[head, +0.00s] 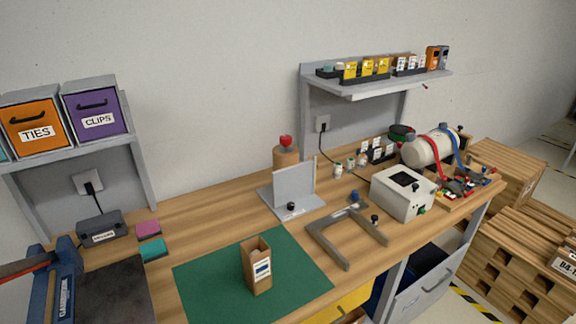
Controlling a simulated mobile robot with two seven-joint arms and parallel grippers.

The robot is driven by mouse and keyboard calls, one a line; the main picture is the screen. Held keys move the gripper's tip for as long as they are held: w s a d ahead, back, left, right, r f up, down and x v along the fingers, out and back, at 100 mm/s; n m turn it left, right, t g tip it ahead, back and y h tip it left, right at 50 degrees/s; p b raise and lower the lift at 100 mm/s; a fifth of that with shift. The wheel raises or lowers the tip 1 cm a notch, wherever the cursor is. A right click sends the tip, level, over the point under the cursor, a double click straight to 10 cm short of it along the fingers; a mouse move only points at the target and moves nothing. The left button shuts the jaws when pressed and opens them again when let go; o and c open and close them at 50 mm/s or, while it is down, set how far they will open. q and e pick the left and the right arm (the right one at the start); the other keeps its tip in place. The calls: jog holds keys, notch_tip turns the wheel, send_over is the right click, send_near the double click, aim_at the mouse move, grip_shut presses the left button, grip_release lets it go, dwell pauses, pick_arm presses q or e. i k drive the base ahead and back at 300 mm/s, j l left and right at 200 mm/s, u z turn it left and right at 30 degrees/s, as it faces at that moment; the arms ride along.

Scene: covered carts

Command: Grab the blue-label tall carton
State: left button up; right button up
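A tall brown carton (249,262) with a white and blue label stands upright on the green mat (205,285) near the front of the workbench. Its top looks open. Nothing is touching it. Neither of my grippers shows in the head view.
A grey clamp-like frame (328,245) and a grey angle plate (291,190) lie behind and right of the mat. A white box device (403,194) is farther right. A blue tool with a dark plate (110,291) is at left. The mat around the carton is clear.

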aim_at(257, 270)
jog(key=u, duration=0.65)
jog(key=l+u, duration=0.2)
jog(key=u, duration=0.3)
jog(key=l+u, duration=0.25)
jog(key=u, duration=0.2)
jog(key=l+u, duration=0.2)
jog(key=u, duration=0.3)
jog(key=k+l+u, duration=0.3)
jog(key=l, duration=0.15)
jog(key=k+l+u, duration=0.3)
jog(key=k+l, duration=0.1)
jog(key=l, duration=0.2)
jog(key=k+l+u, duration=0.1)
jog(key=l, duration=0.25)
jog(key=i, duration=0.1)
